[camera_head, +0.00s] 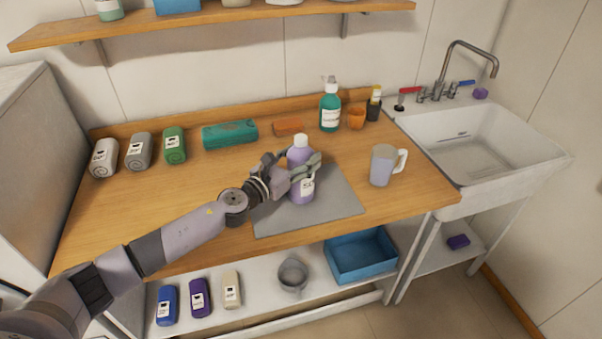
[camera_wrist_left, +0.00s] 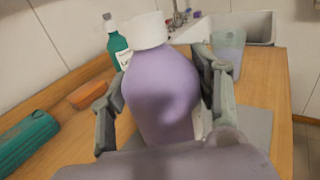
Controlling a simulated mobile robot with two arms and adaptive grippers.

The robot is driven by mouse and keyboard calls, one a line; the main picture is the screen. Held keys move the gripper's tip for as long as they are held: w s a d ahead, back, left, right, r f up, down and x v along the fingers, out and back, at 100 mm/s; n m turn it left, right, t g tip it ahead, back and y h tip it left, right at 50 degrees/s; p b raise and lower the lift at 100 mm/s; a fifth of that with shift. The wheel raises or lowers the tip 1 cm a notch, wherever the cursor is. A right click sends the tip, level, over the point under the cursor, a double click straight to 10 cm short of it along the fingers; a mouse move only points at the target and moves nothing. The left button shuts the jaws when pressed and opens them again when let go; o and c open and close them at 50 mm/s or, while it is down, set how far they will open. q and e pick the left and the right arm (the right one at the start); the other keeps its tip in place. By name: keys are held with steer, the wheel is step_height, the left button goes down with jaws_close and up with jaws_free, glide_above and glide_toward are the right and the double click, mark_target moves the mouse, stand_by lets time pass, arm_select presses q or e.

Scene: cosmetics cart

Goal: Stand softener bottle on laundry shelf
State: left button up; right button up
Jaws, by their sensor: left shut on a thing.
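The softener bottle (camera_head: 301,187) is purple with a white cap and a label. It stands upright over the grey mat (camera_head: 342,203) on the wooden counter; I cannot tell whether its base touches the mat. My left gripper (camera_head: 305,168) is shut on the bottle, its fingers on either side of the body. The bottle (camera_wrist_left: 162,92) also fills the middle of the left wrist view, between the fingers of the left gripper (camera_wrist_left: 160,105). The laundry shelf may be the wooden wall shelf (camera_head: 225,24) or the white lower shelf (camera_head: 255,290). My right gripper is not in view.
The counter's front left is clear.

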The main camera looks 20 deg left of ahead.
arm_select(q)
jaws_close()
steer(key=shift+r, duration=0.1)
